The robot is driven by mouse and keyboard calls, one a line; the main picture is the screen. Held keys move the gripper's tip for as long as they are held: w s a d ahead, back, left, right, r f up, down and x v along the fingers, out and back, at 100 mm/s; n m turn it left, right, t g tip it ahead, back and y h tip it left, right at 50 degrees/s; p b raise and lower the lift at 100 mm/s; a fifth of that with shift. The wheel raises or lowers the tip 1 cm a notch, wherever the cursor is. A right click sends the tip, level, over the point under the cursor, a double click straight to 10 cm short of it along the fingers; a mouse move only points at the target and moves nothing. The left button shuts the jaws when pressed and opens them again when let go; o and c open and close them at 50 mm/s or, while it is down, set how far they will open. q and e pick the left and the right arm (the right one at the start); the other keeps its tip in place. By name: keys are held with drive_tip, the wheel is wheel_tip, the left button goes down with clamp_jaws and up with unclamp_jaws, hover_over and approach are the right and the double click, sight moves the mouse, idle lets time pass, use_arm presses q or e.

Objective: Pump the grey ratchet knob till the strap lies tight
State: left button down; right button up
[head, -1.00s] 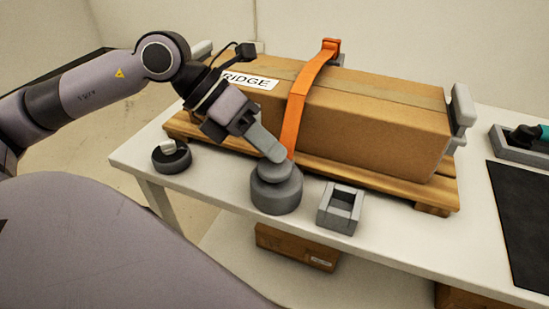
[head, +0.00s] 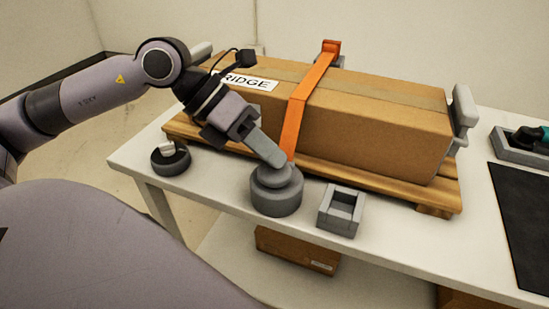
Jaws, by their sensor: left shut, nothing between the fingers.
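The grey ratchet knob (head: 276,197) stands on the table at the front edge of the pallet, at the foot of the strap. My left gripper (head: 281,163) is shut and empty, its fingertips pointing down onto the knob's top and seeming to touch it. The orange strap (head: 297,112) runs from the buckle (head: 330,48) at the back over the cardboard box (head: 385,125) and down its front to behind the knob. It lies nearly straight and close to the box, with no clear bulge. Its lower end is hidden by my gripper and the knob. My right gripper is out of view.
The box lies on a wooden pallet (head: 437,194) with grey end stops. On the white table (head: 410,238) stand a grey open holder (head: 341,209), a dark round piece (head: 170,160), a black mat (head: 522,215) and a grey tray (head: 515,147). The front right is clear.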

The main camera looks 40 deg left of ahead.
sight(268, 166)
use_arm(q)
drive_tip(key=shift+r+p, duration=1.2)
drive_tip(key=shift+r, duration=0.25)
wheel_tip(268, 166, up, 5)
drive_tip(key=p, duration=0.4)
drive_tip(key=shift+s, duration=0.1)
